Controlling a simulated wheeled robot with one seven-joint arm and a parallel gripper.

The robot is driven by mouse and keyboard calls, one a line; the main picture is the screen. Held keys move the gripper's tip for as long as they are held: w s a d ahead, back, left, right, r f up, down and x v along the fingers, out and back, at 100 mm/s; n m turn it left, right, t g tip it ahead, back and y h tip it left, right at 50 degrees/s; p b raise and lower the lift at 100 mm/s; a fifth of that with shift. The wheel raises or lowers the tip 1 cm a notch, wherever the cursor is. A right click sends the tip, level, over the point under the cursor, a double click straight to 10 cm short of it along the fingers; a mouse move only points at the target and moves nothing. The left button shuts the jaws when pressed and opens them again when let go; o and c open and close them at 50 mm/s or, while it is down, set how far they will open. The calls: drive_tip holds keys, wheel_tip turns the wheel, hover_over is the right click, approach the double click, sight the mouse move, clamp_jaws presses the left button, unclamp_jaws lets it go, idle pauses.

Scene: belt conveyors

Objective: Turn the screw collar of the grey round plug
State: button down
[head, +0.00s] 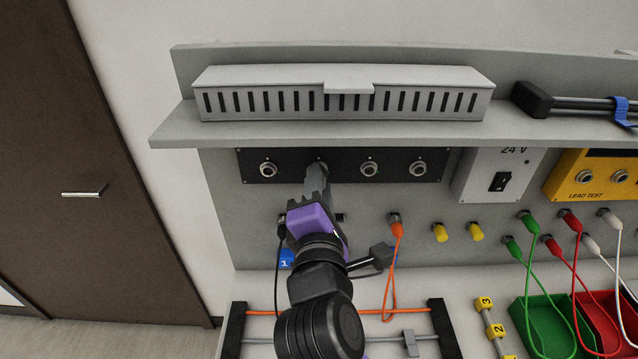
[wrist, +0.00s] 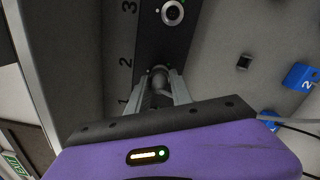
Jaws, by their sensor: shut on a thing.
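The grey round plug (wrist: 158,82) sits at a socket of the black panel (head: 343,166), the second socket from the left in the head view. My gripper (head: 317,179) reaches up to it from below, and its fingers hide most of the plug there. In the wrist view my gripper (wrist: 160,94) has a finger on each side of the plug and is shut on it. The rounded rear of the plug shows between the fingers. I cannot make out how far the collar is turned.
Free sockets (head: 268,169) lie on either side of the plug. A shelf with a slotted grey box (head: 340,94) overhangs the panel. Below hang an orange cable (head: 396,232) and a blue tag (head: 287,257). Yellow caps (head: 440,232) and coloured leads (head: 570,222) are to the right.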

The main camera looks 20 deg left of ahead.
drive_tip(key=shift+f+n, duration=0.1)
drive_tip(key=shift+n, duration=0.8)
drive_tip(key=c, duration=1.1)
unclamp_jaws()
drive_tip(key=b+v, duration=0.2)
drive_tip(key=v, duration=0.5)
drive_tip(key=shift+s+d, duration=0.1)
drive_tip(key=shift+s, duration=0.3)
